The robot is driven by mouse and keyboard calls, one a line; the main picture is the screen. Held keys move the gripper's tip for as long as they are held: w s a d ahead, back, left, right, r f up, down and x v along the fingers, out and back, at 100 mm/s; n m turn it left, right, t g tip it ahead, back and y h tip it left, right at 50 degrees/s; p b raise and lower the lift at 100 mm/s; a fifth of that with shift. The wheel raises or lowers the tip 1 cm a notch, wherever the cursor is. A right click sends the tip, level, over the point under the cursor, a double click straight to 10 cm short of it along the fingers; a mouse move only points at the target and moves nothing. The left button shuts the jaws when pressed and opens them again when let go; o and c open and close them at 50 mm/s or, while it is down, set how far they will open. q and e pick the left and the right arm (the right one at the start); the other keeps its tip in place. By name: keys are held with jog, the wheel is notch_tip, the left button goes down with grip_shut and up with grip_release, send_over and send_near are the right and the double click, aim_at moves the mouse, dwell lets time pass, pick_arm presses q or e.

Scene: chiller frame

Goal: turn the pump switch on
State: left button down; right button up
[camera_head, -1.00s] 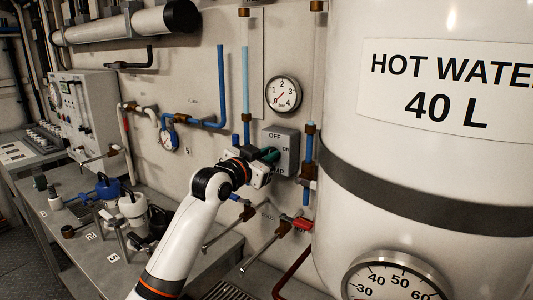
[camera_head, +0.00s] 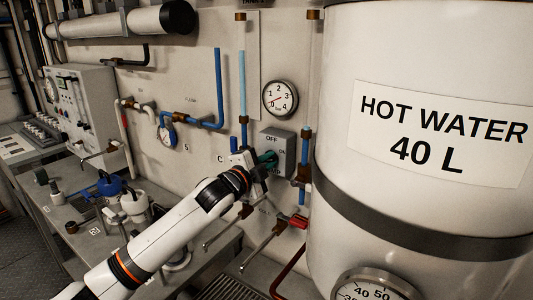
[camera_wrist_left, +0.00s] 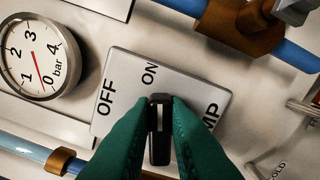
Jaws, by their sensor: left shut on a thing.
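The pump switch is a grey box (camera_head: 283,146) on the wall, marked OFF at its top and ON at its upper right. In the left wrist view the fingers (camera_wrist_left: 160,135) are shut on the black switch handle (camera_wrist_left: 160,103), one on each side. The handle's tip points up in that view, close to the ON mark and away from OFF. Part of the PUMP label is hidden behind the fingers. My right gripper is not in view.
A round pressure gauge (camera_head: 280,98) sits above the box. Blue pipes (camera_head: 243,98) run close on the left, and another pipe with a brown fitting (camera_head: 305,150) is on the right. The hot water tank (camera_head: 420,90) fills the right side. Red-handled valve (camera_head: 297,221) below.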

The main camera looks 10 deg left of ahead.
pick_arm(q)
jog(key=shift+f+m+p, duration=0.15)
jog(key=shift+m+p, duration=0.4)
jog(key=shift+m, duration=0.45)
jog(key=shift+f+m+p, duration=0.1)
jog(key=shift+m+p, duration=0.45)
jog(key=shift+m, duration=0.45)
jog(key=c, duration=1.4)
grip_release()
jog(key=shift+d, duration=0.1)
jog(key=b+v, duration=0.2)
jog(key=v, duration=1)
jog(key=shift+b, duration=0.35)
jog(key=shift+f, duration=0.1)
